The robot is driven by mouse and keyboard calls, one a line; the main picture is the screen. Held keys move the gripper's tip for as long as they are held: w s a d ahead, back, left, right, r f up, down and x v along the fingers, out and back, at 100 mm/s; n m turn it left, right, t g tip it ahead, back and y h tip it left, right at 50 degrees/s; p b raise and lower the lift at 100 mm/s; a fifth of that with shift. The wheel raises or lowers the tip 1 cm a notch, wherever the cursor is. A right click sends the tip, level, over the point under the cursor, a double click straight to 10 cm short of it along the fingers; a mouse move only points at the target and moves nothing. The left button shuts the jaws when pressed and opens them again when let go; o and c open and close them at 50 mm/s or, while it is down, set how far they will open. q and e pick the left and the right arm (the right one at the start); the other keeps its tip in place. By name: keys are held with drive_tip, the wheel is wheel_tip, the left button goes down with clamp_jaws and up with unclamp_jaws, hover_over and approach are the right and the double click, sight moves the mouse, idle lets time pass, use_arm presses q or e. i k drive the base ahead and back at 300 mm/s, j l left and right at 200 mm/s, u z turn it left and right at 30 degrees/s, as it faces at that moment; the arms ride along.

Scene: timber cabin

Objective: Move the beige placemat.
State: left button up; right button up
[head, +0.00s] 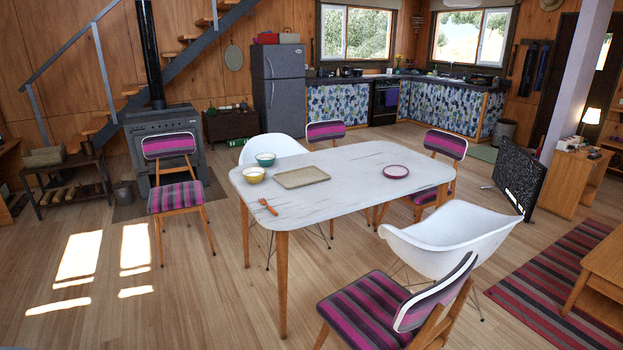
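A beige rectangular placemat (302,177), looking like a shallow tray with a raised rim, lies flat on the white-topped dining table (345,197), left of the middle. A yellow bowl (254,175) and a teal bowl (265,159) stand to its left, close to the table's edge. An orange fork-like utensil (268,207) lies in front of it on the left. A pink-rimmed plate (395,172) lies to its right. Neither of my grippers shows in the head view.
Striped chairs (180,197) and white shell chairs (450,235) stand around the table. A striped rug (555,285) and a wooden table (600,275) are at the right. The floor (180,300) at the front left is clear. A stove (165,140) stands behind.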

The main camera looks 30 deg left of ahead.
sight(302, 177)
drive_tip(key=i+j, duration=0.15)
drive_tip(key=j, duration=0.15)
drive_tip(key=i+j, duration=0.15)
drive_tip(key=j, duration=0.2)
drive_tip(key=i+j+z, duration=0.1)
drive_tip(key=j, duration=0.2)
drive_tip(key=i+j, duration=0.15)
drive_tip(key=j, duration=0.2)
drive_tip(key=i+j+z, duration=0.4)
drive_tip(key=j, duration=1.45)
drive_tip(key=j+z, duration=0.45)
drive_tip(key=j, duration=1.45)
drive_tip(key=j+z, duration=0.1)
drive_tip(key=j, duration=0.85)
drive_tip(key=i, duration=0.05)
